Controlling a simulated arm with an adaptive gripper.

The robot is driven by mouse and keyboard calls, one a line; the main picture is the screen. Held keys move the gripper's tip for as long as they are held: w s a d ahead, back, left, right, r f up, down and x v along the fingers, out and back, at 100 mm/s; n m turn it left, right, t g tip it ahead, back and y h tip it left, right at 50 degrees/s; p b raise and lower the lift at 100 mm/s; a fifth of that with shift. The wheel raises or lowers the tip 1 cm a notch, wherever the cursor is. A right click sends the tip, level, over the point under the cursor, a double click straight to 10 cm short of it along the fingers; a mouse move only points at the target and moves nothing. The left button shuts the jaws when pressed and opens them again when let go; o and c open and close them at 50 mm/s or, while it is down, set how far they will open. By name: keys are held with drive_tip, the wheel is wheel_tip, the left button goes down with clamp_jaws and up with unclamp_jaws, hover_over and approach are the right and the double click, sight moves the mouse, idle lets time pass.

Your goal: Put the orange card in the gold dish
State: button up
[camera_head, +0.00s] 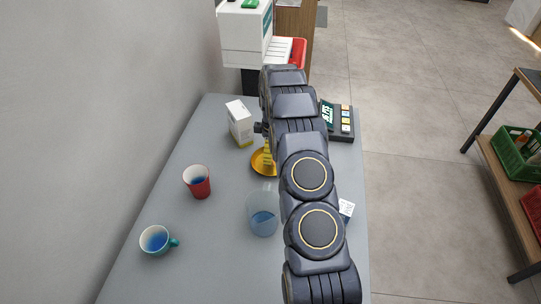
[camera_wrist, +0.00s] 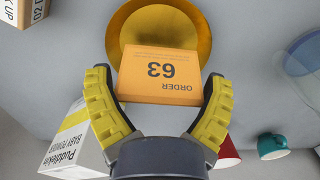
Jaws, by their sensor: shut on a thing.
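The orange card (camera_wrist: 160,76), printed "ORDER 63", is between the yellow fingers of my gripper (camera_wrist: 160,97) in the wrist view. My gripper is shut on it. The gold dish (camera_wrist: 190,22) is round and shallow, and the card overlaps its near part in that view. I cannot tell whether the card touches the dish. In the head view the gold dish (camera_head: 262,164) shows on the counter, partly hidden behind my arm, with a yellow finger (camera_head: 268,150) above it. The card is hidden there.
A white carton (camera_head: 239,124) stands left of the dish on the grey counter (camera_head: 215,250). A red cup (camera_head: 197,182), a clear beaker (camera_head: 262,218) and a teal mug (camera_head: 156,240) stand nearer. A card terminal (camera_head: 339,122) is right of my arm.

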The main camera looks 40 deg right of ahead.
wheel_tip(320, 180, down, 3)
drive_tip(key=shift+f, duration=0.1)
drive_tip(key=o, duration=0.5)
drive_tip(key=shift+f, duration=0.1)
drive_tip(key=shift+o, duration=0.2)
